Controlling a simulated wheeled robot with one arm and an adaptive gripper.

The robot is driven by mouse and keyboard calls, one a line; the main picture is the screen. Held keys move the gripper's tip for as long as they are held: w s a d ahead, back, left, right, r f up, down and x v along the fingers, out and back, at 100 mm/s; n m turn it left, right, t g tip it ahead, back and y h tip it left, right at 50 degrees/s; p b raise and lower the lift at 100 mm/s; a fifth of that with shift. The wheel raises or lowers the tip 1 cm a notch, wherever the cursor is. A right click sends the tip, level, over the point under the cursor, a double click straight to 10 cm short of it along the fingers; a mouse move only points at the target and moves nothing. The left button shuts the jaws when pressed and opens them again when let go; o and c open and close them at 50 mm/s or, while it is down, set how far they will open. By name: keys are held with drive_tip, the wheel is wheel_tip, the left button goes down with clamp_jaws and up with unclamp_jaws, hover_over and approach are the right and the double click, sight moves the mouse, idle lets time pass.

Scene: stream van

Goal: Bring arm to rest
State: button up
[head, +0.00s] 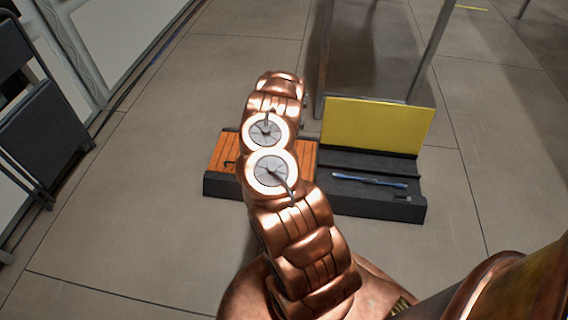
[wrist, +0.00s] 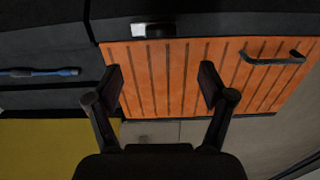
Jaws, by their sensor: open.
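My copper-coloured arm (head: 300,220) reaches forward from the bottom of the head view over a low dark bench on the floor. In that view the arm hides my gripper. In the wrist view my gripper (wrist: 160,85) is open, its two dark fingers apart with nothing between them. Behind the fingers is an orange slatted panel (wrist: 175,72). I cannot tell how far the fingers are from it.
The dark bench (head: 375,207) carries the orange slatted panel (head: 225,152), a blue tool (head: 370,180) and an upright yellow panel (head: 375,127). Metal legs stand behind it. A dark folding chair (head: 40,120) stands at left. Tiled floor around is clear.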

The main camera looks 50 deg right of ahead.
idle(0.5)
